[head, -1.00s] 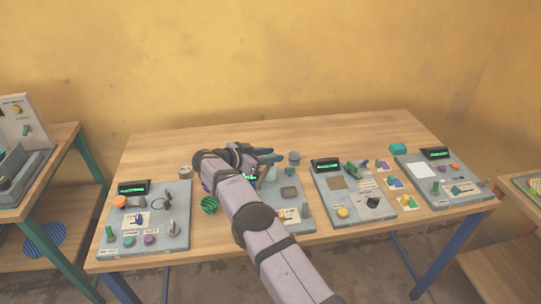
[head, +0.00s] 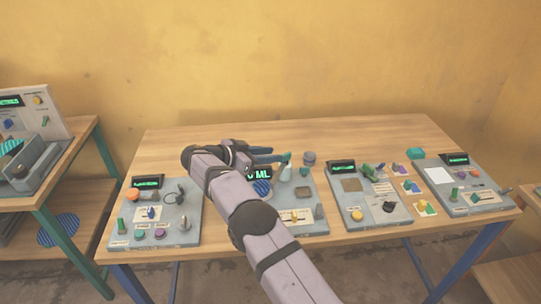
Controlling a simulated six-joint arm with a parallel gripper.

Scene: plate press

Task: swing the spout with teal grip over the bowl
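My gripper (head: 275,155) reaches out over the middle panel (head: 318,218), its dark blue fingers pointing right. The fingers look close together, but their gap is too small to judge. A small pale upright piece with a teal top (head: 287,159) stands at the fingertips and may be the spout with the teal grip. I cannot tell whether the fingers touch it. A blue striped round piece (head: 262,187) lies below the display reading "0 ML" (head: 260,174), partly behind my arm. I cannot make out a bowl for certain. My arm hides the left part of this panel.
A left panel (head: 185,225) with knobs and two right panels (head: 350,215) (head: 478,200) stand on the wooden table. Coloured tiles lie between the right panels. The table's back strip is mostly clear.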

